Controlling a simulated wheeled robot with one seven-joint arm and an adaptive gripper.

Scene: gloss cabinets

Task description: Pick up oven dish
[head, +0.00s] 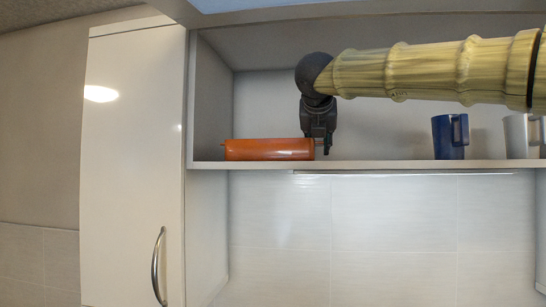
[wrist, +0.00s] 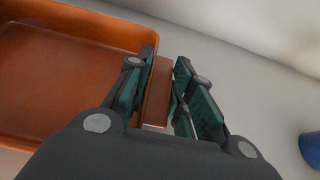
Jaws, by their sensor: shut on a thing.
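The oven dish (head: 268,149) is an orange-brown rectangular dish lying on the open shelf, at its left end in the head view. In the wrist view the dish (wrist: 60,75) fills the left side, with its hollow inside and raised rim showing. My gripper (head: 320,150) comes down from above at the dish's right end. In the wrist view my gripper (wrist: 160,95) has its two green-padded fingers on either side of the dish's end handle, shut on it. The dish appears to rest on the shelf; any small gap beneath it cannot be told.
A blue mug (head: 450,137) stands on the shelf to the right, with a grey mug (head: 517,136) beyond it. The shelf board (head: 385,164) is clear between gripper and blue mug. A white cabinet door (head: 130,170) and side wall (head: 209,100) bound the left.

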